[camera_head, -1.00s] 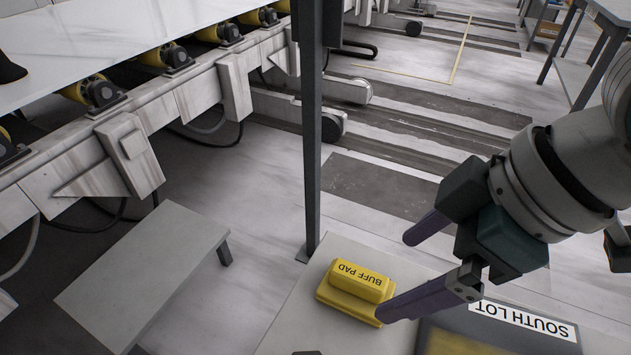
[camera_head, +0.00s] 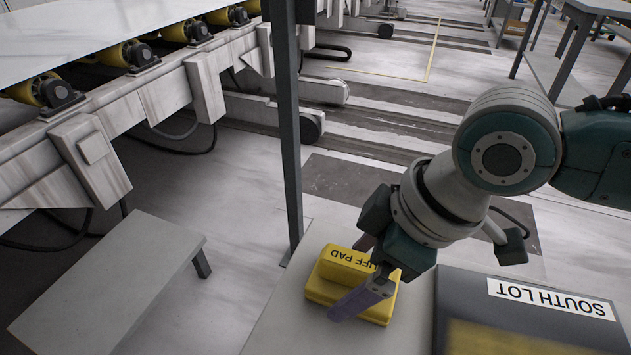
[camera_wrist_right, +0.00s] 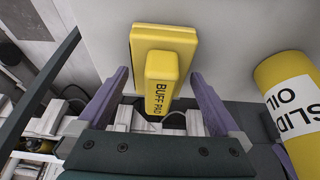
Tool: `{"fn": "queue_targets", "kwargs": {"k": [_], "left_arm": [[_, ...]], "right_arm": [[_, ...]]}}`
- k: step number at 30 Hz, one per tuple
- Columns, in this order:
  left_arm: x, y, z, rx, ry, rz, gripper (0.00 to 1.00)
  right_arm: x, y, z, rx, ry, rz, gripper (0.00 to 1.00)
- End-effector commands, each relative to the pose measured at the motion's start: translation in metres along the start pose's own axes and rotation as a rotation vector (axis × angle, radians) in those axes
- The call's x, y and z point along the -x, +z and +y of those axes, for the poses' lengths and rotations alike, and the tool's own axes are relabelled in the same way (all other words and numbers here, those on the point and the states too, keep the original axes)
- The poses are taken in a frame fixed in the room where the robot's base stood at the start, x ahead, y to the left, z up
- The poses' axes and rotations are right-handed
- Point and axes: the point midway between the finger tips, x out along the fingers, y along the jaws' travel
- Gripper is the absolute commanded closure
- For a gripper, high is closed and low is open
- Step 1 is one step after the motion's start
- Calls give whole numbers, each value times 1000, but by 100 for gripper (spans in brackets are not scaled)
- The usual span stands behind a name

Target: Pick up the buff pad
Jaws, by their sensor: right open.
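The buff pad (camera_head: 340,272) is a yellow block with a narrower raised grip lettered BUFF PAD. It lies on a light grey table top at the lower middle of the head view. My right gripper (camera_head: 349,280) is at the pad, its purple fingers open on either side of the raised grip and partly hiding the pad. In the right wrist view the pad (camera_wrist_right: 164,40) shows between the two spread fingers (camera_wrist_right: 159,75), with a gap at each side. I cannot tell whether a finger touches it.
A dark tray labelled SOUTH LOT (camera_head: 460,290) stands right of the pad. A yellow SLIDE OIL container (camera_wrist_right: 290,100) is close to the right finger in the wrist view. A dark post (camera_head: 288,130) rises behind the table. A low grey bench (camera_head: 110,280) stands at left.

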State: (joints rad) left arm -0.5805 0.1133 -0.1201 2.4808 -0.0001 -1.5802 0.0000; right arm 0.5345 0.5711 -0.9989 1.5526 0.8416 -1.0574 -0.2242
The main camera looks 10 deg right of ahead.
Motion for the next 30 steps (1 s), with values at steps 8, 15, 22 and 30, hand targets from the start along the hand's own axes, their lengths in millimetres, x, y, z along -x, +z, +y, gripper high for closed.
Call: {"fn": "queue_targets", "kwargs": {"k": [8,15,22,30], "left_arm": [[-2,1,0,0,0,0,44],[-2,1,-1,-3,-2,-1,44],[-2,1,-2,-8,-7,-2,44],[-2,1,-3,-10,-8,-2,44]], "right_arm": [[-6,0,0,1,1,0,0],[-5,0,0,0,1,0,25],[-5,0,0,0,1,0,51],[-5,0,0,0,1,-1,80]]}}
